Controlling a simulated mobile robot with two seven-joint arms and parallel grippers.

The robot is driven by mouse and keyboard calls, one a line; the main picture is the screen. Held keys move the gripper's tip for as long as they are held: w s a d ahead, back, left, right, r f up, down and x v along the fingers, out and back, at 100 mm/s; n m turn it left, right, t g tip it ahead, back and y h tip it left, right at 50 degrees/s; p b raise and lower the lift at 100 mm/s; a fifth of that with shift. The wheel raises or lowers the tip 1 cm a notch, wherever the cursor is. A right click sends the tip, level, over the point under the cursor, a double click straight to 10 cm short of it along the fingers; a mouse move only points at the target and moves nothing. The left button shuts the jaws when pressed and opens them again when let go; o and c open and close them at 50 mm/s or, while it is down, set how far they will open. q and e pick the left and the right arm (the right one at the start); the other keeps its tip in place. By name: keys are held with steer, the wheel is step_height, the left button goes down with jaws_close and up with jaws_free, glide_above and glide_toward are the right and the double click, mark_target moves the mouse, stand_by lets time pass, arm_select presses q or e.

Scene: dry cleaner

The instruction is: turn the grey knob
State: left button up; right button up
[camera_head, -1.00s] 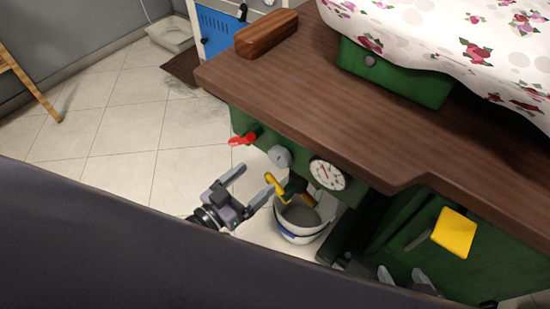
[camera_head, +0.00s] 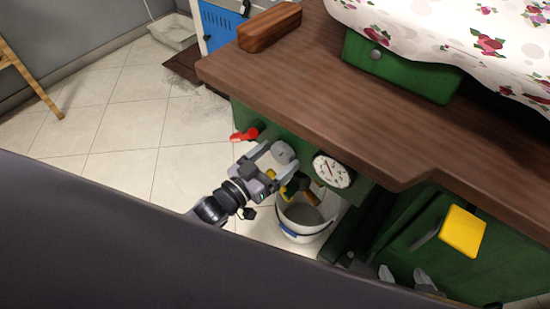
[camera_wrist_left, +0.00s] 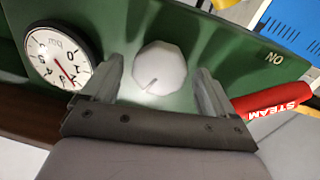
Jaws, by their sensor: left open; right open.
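The grey knob (camera_head: 284,152) is on the green front panel under the brown tabletop, between the red lever and the round gauge. In the left wrist view the knob (camera_wrist_left: 160,68) is a pale many-sided disc with a dark notch mark near its lower edge. My left gripper (camera_head: 277,163) is open in front of the knob. In the wrist view its fingers (camera_wrist_left: 160,90) stand on either side of the knob, with gaps; I cannot tell how deep they reach. My right gripper (camera_head: 405,277) is partly visible at the lower edge, open and empty.
A red lever marked STEAM (camera_wrist_left: 272,100) lies close to one finger, and the white gauge (camera_wrist_left: 60,57) close to the other. A yellow-handled valve (camera_head: 290,187) hangs above a white bucket (camera_head: 303,218). A yellow pad (camera_head: 462,231) is on the lower right green panel.

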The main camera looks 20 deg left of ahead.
arm_select(q)
steer(key=c, duration=1.1)
steer(key=shift+o, duration=0.2)
arm_select(e)
steer(key=shift+a, duration=0.1)
arm_select(q)
steer(key=shift+r+m+p, duration=0.1)
steer(key=shift+m+p, duration=0.25)
steer(key=shift+m, duration=0.05)
arm_select(e)
steer(key=shift+s, duration=0.15)
arm_select(q)
steer(key=shift+m, duration=0.3)
steer(key=m+p, duration=0.2)
steer(key=m, duration=0.1)
steer(key=shift+m, duration=0.4)
steer(key=shift+m+g+y+p, duration=0.3)
steer(key=shift+m+p, duration=0.15)
steer(key=shift+m, duration=1.15)
arm_select(e)
steer(key=shift+d+r, duration=0.2)
steer(key=shift+r, duration=1.25)
arm_select(q)
steer(key=shift+m, duration=0.3)
steer(key=o, duration=1.1)
steer(key=shift+c, duration=0.2)
